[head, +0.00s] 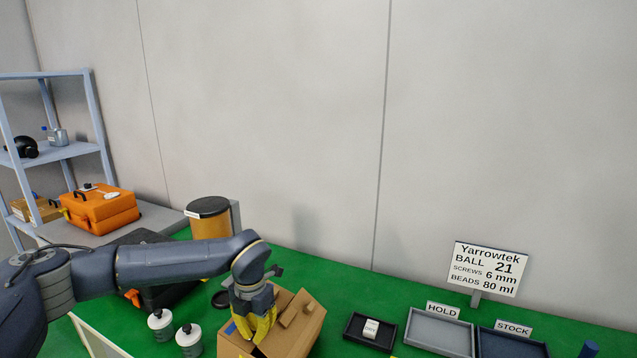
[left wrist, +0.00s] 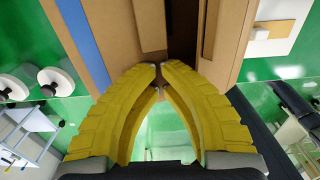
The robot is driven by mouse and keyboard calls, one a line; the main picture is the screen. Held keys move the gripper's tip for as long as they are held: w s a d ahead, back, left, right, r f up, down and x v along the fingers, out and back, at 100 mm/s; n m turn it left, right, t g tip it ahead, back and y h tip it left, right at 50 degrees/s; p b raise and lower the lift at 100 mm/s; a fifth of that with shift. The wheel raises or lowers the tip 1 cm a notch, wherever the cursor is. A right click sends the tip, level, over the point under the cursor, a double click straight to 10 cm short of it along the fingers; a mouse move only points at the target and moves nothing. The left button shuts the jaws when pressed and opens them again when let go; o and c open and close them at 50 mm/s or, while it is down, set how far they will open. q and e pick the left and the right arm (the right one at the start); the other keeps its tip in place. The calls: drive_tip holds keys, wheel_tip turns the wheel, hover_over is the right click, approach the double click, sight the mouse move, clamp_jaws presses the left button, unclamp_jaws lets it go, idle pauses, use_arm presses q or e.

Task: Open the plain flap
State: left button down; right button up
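A brown cardboard box (head: 291,334) stands on the green table at the bottom middle of the head view, with flaps at its top partly raised. In the left wrist view the box (left wrist: 115,40) has a blue stripe (left wrist: 78,40) on its left part. A narrow flap (left wrist: 152,25) stands beside a dark opening (left wrist: 183,30). My left gripper (left wrist: 159,76) has yellow fingers whose tips meet at the near edge of the box top; nothing shows clearly between them. In the head view this gripper (head: 252,340) covers part of the box. My right gripper is not in view.
Two white-topped jars (head: 188,338) stand left of the box. An orange canister (head: 209,218) is behind my left arm. At the right are a small black tray (head: 352,328), a HOLD tray (head: 440,350), a STOCK tray (head: 510,345) and a sign (head: 486,269).

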sight(287, 352)
use_arm(q)
drive_tip(key=shift+s+d+f, duration=0.15)
drive_tip(key=shift+s+d, duration=0.4)
drive_tip(key=shift+d, duration=0.3)
drive_tip(key=shift+s+d+f, duration=0.1)
drive_tip(key=shift+s+d, duration=0.4)
drive_tip(key=shift+d, duration=0.35)
drive_tip(key=shift+s+d, duration=0.4)
drive_tip(key=shift+d, duration=0.5)
drive_tip(key=shift+s+d, duration=0.35)
drive_tip(key=shift+d, duration=0.6)
drive_tip(key=shift+s+d, duration=0.4)
drive_tip(key=shift+d, duration=0.5)
drive_tip(key=shift+s+d+r, duration=0.1)
drive_tip(key=shift+s+d, duration=0.05)
drive_tip(key=shift+d, duration=0.3)
drive_tip(key=shift+s+d+r, duration=0.1)
drive_tip(key=shift+s+d, duration=0.05)
drive_tip(key=shift+d, duration=0.25)
drive_tip(key=shift+w, duration=0.1)
drive_tip(key=shift+a, duration=0.15)
drive_tip(key=shift+w+a, duration=0.3)
drive_tip(key=shift+a, duration=0.35)
drive_tip(key=shift+w+a, duration=0.25)
drive_tip(key=shift+a, duration=0.35)
wheel_tip(287, 352, up, 12)
drive_tip(key=shift+d, duration=0.1)
